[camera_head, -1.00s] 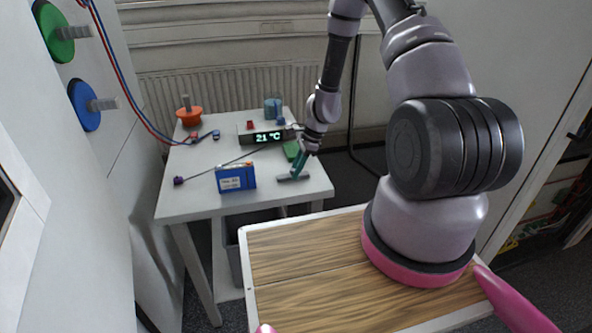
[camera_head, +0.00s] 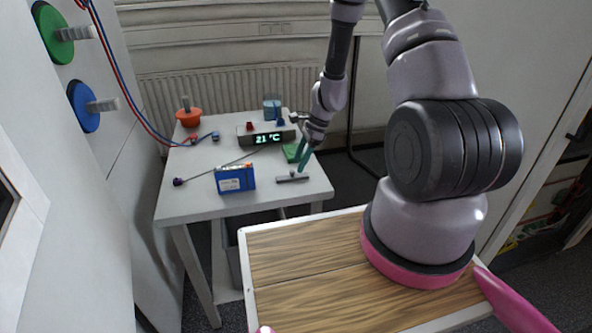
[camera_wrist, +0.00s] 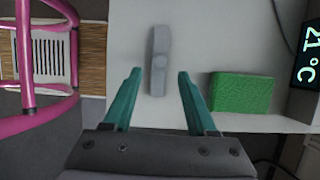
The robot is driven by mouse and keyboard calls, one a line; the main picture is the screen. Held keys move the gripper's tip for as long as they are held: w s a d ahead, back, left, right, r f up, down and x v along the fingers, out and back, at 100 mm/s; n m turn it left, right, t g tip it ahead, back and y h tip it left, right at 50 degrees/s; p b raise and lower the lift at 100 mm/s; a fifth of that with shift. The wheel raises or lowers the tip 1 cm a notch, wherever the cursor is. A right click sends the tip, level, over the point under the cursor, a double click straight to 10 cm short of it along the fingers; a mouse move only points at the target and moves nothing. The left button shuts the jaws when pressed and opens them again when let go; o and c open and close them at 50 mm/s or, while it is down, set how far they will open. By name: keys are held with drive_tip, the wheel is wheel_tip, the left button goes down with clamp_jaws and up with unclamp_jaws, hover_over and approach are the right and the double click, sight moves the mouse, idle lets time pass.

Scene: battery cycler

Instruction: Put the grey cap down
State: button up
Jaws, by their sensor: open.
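The grey cap (camera_head: 292,178) lies on the white table near its right front part, a flat bar with a small raised knob. In the wrist view the grey cap (camera_wrist: 159,60) lies lengthwise ahead of my gripper. My gripper (camera_head: 302,168) is just above and behind the cap in the head view. In the wrist view its two green fingers (camera_wrist: 159,73) are spread wide with nothing between them that they grip. The fingers are apart from the cap.
A green block (camera_wrist: 240,92) lies close right of my gripper in the wrist view. On the white table (camera_head: 200,200) stand a blue battery box (camera_head: 236,179), a 21 °C display (camera_head: 268,138), an orange thing (camera_head: 189,117) and a blue cup (camera_head: 272,108). A thin rod lies across the middle.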

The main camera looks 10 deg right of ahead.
drive_tip(key=s+d+r+n+t, duration=0.1)
drive_tip(key=s+r+n, duration=0.15)
drive_tip(key=r, duration=1.25)
drive_tip(key=s+d+r+n+t, duration=0.15)
drive_tip(key=r+n, duration=0.25)
drive_tip(key=r, duration=1.1)
drive_tip(key=s+r+n+t+h, duration=0.2)
drive_tip(key=s+r+n+t, duration=0.2)
drive_tip(key=s+r, duration=1.1)
drive_tip(key=s+n, duration=0.3)
drive_tip(key=shift+s+d+t, duration=0.2)
drive_tip(key=shift+d+t, duration=0.1)
drive_tip(key=shift+t, duration=0.05)
